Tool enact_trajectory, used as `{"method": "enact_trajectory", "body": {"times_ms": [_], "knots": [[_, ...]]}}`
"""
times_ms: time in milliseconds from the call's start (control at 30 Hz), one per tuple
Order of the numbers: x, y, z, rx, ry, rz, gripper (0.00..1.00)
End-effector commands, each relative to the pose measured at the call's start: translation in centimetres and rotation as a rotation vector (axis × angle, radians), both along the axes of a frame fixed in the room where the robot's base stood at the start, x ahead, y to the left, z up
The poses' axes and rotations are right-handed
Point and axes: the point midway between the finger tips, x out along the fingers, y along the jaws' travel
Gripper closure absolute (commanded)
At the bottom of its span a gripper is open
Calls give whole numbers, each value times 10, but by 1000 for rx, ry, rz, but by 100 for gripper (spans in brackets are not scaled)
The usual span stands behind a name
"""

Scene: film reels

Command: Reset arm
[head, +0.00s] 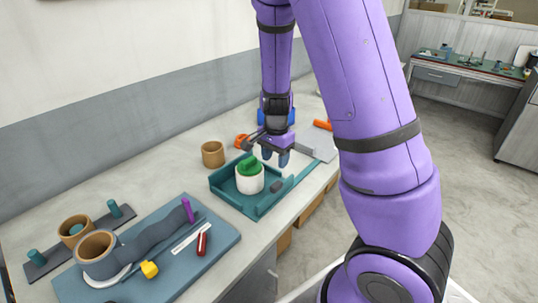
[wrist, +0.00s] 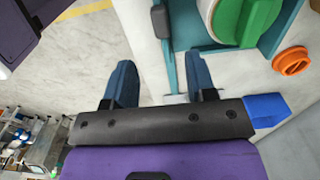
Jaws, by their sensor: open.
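My gripper (head: 275,157) hangs above the back right part of the teal tray (head: 225,191). In the wrist view my gripper (wrist: 160,68) shows two blue fingers wide apart with nothing between them. A white cylinder (head: 250,183) with a green piece (head: 248,166) on top stands in the tray, a little left of my gripper and apart from it. The wrist view shows the green piece (wrist: 260,20) and part of the white cylinder (wrist: 207,12) at the top right.
A tan cup (head: 213,154) and an orange ring (head: 241,141) stand behind the tray. A blue board (head: 215,240) at front left holds a grey strap, a yellow block and a red tool. A dark plate (head: 45,262) lies further left. The counter's right edge is near the tray.

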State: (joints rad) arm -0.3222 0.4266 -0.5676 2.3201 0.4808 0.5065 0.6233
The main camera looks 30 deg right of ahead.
Motion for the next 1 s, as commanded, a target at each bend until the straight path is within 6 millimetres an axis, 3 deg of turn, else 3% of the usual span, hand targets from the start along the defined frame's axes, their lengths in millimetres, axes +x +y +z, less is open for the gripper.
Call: {"method": "enact_trajectory", "body": {"times_ms": [233,367,667,1000], "knots": [[0,0,1,1,-1,2,49],[-2,4,11,20,-15,32,49],[-22,31,83,110,-113,274,49],[-69,53,167,115,-248,596,49]]}}
